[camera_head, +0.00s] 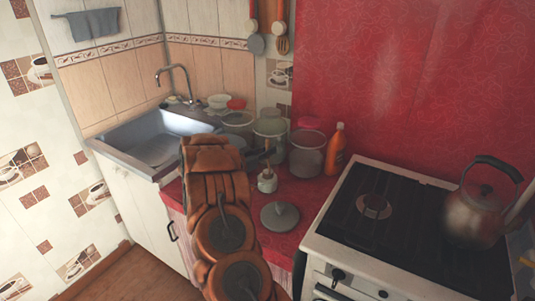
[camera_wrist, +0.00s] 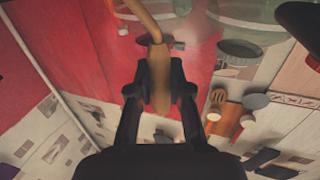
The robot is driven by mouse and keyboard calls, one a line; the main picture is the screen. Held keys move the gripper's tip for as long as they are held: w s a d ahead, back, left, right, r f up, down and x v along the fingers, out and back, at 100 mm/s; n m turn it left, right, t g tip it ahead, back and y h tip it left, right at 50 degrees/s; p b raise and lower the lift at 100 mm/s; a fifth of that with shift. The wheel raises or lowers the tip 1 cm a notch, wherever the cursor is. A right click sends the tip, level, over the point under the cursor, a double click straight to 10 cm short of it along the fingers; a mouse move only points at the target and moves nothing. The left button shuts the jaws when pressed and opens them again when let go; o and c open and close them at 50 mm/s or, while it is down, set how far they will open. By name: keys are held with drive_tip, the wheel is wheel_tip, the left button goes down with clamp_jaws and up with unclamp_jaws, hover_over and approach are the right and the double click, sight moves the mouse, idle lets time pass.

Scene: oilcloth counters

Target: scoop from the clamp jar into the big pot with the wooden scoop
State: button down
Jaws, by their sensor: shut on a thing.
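My gripper (camera_wrist: 160,90) is shut on the tan handle of the wooden scoop (camera_wrist: 158,65) in the wrist view. The scoop's bowl end is not clear there. In the head view my gripper (camera_head: 262,157) is small and dark, over the counter in front of the pots, and the scoop cannot be made out. A large grey open pot (camera_head: 306,157), likely the big pot, stands right of my gripper. A small pale jar (camera_head: 267,181), possibly the clamp jar, stands just below my gripper in the picture. I cannot tell any contents.
A grey lid (camera_head: 280,215) lies on the red counter. More pots (camera_head: 270,128) stand behind, with an orange bottle (camera_head: 335,150) at the right. The stove (camera_head: 405,225) carries a kettle (camera_head: 476,215). The sink (camera_head: 155,140) is at the left. Utensils (camera_head: 282,42) hang on the wall.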

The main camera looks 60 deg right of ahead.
sight(267, 140)
drive_tip(key=shift+r+p, duration=1.85)
drive_tip(key=shift+r, duration=1.8)
